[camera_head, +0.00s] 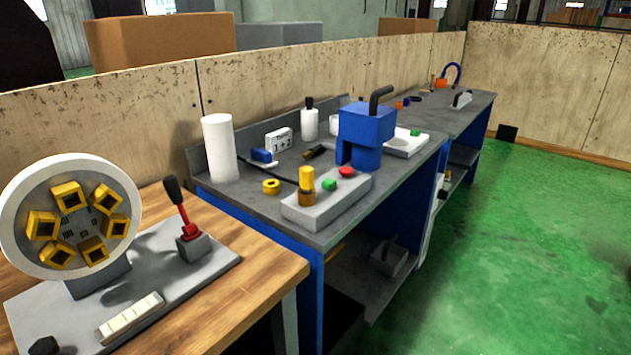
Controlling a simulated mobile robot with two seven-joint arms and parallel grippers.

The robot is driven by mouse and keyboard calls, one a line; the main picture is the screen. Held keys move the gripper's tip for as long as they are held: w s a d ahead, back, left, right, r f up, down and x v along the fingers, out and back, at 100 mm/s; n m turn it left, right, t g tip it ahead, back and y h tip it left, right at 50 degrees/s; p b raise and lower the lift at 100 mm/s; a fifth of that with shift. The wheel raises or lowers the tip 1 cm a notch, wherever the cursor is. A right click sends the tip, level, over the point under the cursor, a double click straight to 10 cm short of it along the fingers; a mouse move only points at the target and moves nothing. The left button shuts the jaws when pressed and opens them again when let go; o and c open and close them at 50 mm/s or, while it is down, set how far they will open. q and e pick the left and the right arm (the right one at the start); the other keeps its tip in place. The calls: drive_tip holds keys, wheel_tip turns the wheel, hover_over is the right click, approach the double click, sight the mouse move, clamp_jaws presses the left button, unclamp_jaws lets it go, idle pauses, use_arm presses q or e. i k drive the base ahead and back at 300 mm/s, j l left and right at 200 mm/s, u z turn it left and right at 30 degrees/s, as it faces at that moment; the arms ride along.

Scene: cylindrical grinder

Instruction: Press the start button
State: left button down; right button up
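A grey control box (328,203) lies near the front edge of the blue-framed grey workbench. On its top are a green button (329,184), a red button (347,171) and a yellow cylinder (306,179) on a darker base. A second green button (414,133) sits on a white box (405,143) behind the blue machine. No label is readable, so I cannot tell which one is the start button. Neither of my grippers is in view.
A blue machine (366,125) with a black handle stands behind the control box. A wooden table at left holds a round fixture (70,218) and a red-based lever (187,230). A white cylinder (219,148) stands on the workbench. Green floor (530,230) is clear at right.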

sight(329, 183)
drive_tip(key=i+l+u, duration=0.1)
drive_tip(key=u, duration=0.35)
drive_tip(key=l+u, duration=0.2)
drive_tip(key=u, duration=0.25)
drive_tip(key=i+l+u, duration=0.1)
drive_tip(key=l+u, duration=0.15)
drive_tip(key=l, duration=0.15)
drive_tip(key=l+u, duration=0.65)
drive_tip(key=l, duration=1.85)
drive_tip(key=k+l, duration=0.15)
drive_tip(key=l, duration=0.95)
drive_tip(key=k+l, duration=0.1)
drive_tip(key=l, duration=0.45)
drive_tip(key=i+l, duration=0.15)
drive_tip(key=u, duration=0.05)
